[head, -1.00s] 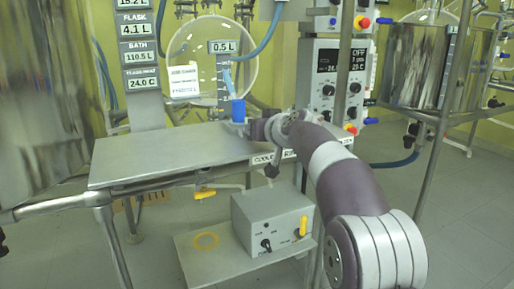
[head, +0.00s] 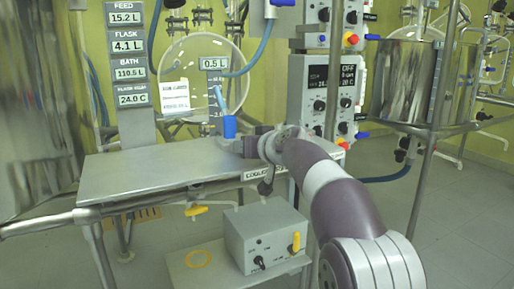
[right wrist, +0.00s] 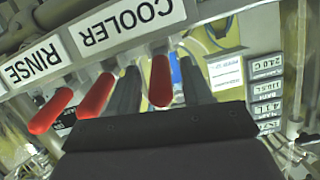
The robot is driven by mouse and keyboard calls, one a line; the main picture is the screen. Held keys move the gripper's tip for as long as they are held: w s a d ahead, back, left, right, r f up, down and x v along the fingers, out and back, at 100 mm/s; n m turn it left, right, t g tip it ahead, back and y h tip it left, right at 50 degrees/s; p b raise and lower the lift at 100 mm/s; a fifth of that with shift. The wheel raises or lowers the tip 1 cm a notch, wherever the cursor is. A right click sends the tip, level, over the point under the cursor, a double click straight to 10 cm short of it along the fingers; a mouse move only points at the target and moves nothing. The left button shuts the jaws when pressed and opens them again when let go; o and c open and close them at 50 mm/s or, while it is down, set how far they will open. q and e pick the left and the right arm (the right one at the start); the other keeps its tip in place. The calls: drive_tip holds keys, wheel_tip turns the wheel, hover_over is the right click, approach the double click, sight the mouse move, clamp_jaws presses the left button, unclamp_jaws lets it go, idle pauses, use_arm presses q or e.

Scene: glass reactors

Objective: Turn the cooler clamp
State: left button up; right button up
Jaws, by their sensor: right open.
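The COOLER label (right wrist: 125,22) shows upside down in the right wrist view, on the grey edge of the bench (head: 140,172). Under it a red clamp handle (right wrist: 161,82) stands between the two dark fingers of my right gripper (right wrist: 160,72). The fingers are open, with a gap on each side of the handle. A second red handle (right wrist: 97,97) is just outside the left finger. In the head view my right arm reaches the bench's right end, and its wrist mostly hides the gripper and clamps. My left gripper is not in view.
A third red handle (right wrist: 50,110) is near the RINSE label (right wrist: 35,65). A blue-ended fitting (head: 229,127) stands on the bench close to my right wrist. A grey control box (head: 265,235) sits on the lower shelf. The bench's left part is bare.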

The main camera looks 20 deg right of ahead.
drive_tip(key=a+v, duration=0.1)
drive_tip(key=v, duration=1.1)
drive_tip(key=shift+d, duration=0.5)
drive_tip(key=shift+w, duration=0.1)
drive_tip(key=s+f+m+g+h+p, duration=0.1)
drive_tip(key=s+f+m+g+p, duration=0.15)
drive_tip(key=f, duration=0.65)
drive_tip(key=s+f+m+g+p, duration=0.1)
drive_tip(key=s+f+g, duration=0.25)
drive_tip(key=f, duration=0.55)
drive_tip(key=s+a+f+n+g+p, duration=0.1)
drive_tip(key=s+a+f+g+p, duration=0.25)
drive_tip(key=s, duration=0.35)
drive_tip(key=s+a+f+n+g+p, duration=0.2)
drive_tip(key=s+a+f+g+p, duration=0.15)
drive_tip(key=s+f, duration=0.2)
drive_tip(key=s+a+r+p, duration=0.1)
drive_tip(key=s+r+p, duration=0.1)
drive_tip(key=r+p, duration=1.7)
drive_tip(key=s+a+r+n+p, duration=0.1)
drive_tip(key=s+r+p, duration=0.1)
drive_tip(key=r+p, duration=1.6)
drive_tip(key=p, duration=0.2)
drive_tip(key=shift+r+p, duration=0.3)
drive_tip(key=shift+r, duration=0.1)
